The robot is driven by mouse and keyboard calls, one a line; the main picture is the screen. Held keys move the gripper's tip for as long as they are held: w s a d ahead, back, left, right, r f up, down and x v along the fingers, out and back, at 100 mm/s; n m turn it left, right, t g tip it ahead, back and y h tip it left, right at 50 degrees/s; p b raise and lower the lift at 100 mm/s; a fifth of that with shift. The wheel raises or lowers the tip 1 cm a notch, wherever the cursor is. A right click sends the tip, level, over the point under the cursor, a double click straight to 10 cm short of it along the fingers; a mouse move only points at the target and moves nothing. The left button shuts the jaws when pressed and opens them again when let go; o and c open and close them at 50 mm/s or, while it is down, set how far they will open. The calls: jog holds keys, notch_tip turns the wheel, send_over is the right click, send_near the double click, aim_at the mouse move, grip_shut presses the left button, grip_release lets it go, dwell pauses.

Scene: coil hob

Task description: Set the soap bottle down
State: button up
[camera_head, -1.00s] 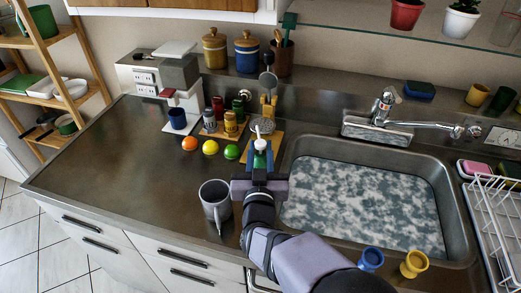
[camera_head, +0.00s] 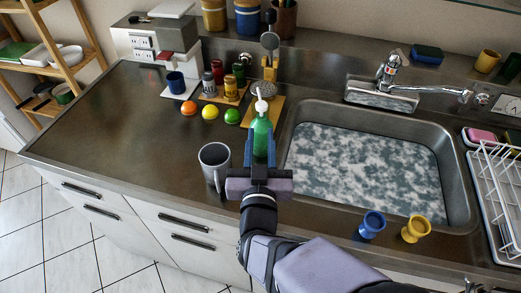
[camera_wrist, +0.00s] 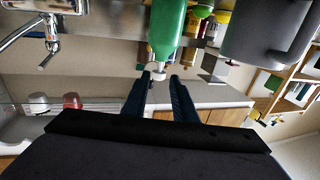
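The soap bottle (camera_head: 262,134), green with a white pump top, stands upright on the counter between the grey mug and the sink. My gripper (camera_head: 260,146) is on the near side of it, with its two dark fingers spread apart and nothing held. In the wrist view, which is upside down, the bottle (camera_wrist: 170,28) is beyond the fingertips (camera_wrist: 161,84), with the white pump hanging down in the picture. The bottle's base is hidden in the head view behind my fingers and wrist.
The grey mug (camera_head: 213,165) stands close on the left. The sink (camera_head: 455,190) is on the right. Orange, yellow and green balls (camera_head: 210,113) lie behind, near a wooden board (camera_head: 277,108). Blue and yellow cups (camera_head: 415,230) stand at the front edge. The left counter is clear.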

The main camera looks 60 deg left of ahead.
jog(key=shift+v, duration=1.2)
jog(key=w+d+f+m+t+h+p, duration=0.1)
jog(key=w+d+m+h, duration=0.3)
jog(key=w+d, duration=0.8)
jog(key=w+d+f+m+t+h+p, duration=0.1)
jog(key=w+d+m+h, duration=0.55)
jog(key=w, duration=0.95)
jog(key=d+f+g, duration=0.1)
jog(key=d, duration=0.5)
jog(key=d+f+g+h+p, duration=0.1)
jog(key=d+f, duration=0.1)
jog(key=d, duration=0.5)
jog(key=d+f+g, duration=0.1)
jog(key=d+f, duration=0.1)
jog(key=d, duration=0.4)
jog(key=shift+w+d+f+m+h, duration=0.15)
jog(key=shift+w+f+m+h, duration=0.1)
jog(key=shift+w+m+h, duration=0.1)
jog(key=s+d+f+g+h, duration=0.1)
jog(key=s+d+g, duration=0.3)
jog(key=s+d, duration=0.4)
jog(key=s+d+f+g+h+p, duration=0.1)
jog(key=s+d+f+g+h, duration=0.1)
jog(key=s+d, duration=0.7)
jog(key=shift+s+d+f+m+g, duration=0.15)
jog(key=shift+s+f+m+g, duration=0.15)
jog(key=shift+f+g, duration=0.65)
